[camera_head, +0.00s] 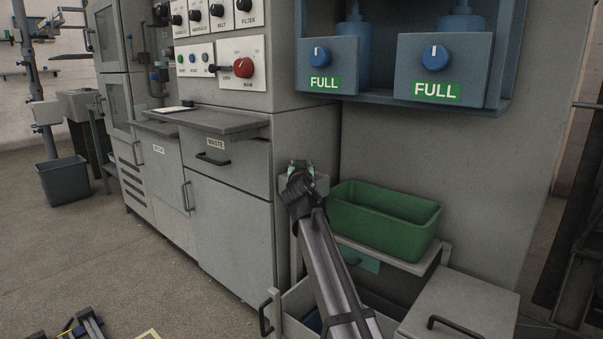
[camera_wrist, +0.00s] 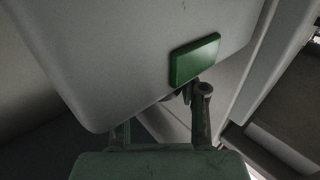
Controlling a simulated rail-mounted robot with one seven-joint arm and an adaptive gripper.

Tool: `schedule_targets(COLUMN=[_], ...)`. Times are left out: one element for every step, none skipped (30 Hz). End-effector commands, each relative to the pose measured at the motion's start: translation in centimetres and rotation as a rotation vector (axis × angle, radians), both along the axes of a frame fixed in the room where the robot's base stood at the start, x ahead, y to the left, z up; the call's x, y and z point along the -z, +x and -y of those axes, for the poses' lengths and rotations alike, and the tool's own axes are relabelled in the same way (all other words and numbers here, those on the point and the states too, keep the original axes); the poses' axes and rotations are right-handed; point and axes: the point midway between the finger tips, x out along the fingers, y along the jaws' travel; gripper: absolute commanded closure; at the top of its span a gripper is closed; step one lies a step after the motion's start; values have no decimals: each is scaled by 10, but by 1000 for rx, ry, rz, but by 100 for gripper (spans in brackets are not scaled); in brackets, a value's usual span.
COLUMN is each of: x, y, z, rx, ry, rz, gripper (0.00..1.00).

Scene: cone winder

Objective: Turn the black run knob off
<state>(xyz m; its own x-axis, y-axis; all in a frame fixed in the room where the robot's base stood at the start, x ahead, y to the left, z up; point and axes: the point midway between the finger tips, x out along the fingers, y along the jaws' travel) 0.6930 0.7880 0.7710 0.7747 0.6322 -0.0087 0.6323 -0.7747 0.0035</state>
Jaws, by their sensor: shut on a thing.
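Several black knobs sit on the upper white panels of the grey machine, among them the one marked FILTER (camera_head: 244,5). Another small black knob (camera_head: 211,69) is on the lower panel, left of a large red knob (camera_head: 243,68). I cannot read which black knob is the run knob. My gripper (camera_head: 300,168) is low and right of these panels, in front of the cabinet's right side. It is shut on a pale grey box-like thing (camera_wrist: 140,50) with a green rectangle (camera_wrist: 195,59), which fills much of the wrist view. The fingers partly show below it.
A grey shelf (camera_head: 205,122) juts out below the panels, above a drawer marked WASTE (camera_head: 213,156). A green bin (camera_head: 383,222) stands right of my gripper. Two blue knobs (camera_head: 320,56) above FULL labels are at upper right. The floor at left is mostly clear.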

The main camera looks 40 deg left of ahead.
Motion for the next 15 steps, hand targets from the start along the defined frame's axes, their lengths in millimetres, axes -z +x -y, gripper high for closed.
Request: schedule_targets(x=[6,5,6,6,6,5,5,5,5,5,5,4,4,4,4], y=[-3,-3,-3,-3,-3,-3,-3,-3,-3,-3,-3,-3,-3,-3,-3], z=[1,1,1,1,1,1,1,1,1,1,1,1,1,1,1], rx=[7,12,18,23,28,34,39,45,52,59,65,73,80,88,98], ry=[-1,-2,-1,0,-2,-1,0,-1,-1,0,1,1,1,1,1], rz=[-4,-4,-4,-5,-4,-4,-4,-3,-3,-4,-3,-3,-3,-3,-2], gripper=[93,93,93,93,93,93,93,93,93,93,93,93,93,93,93])
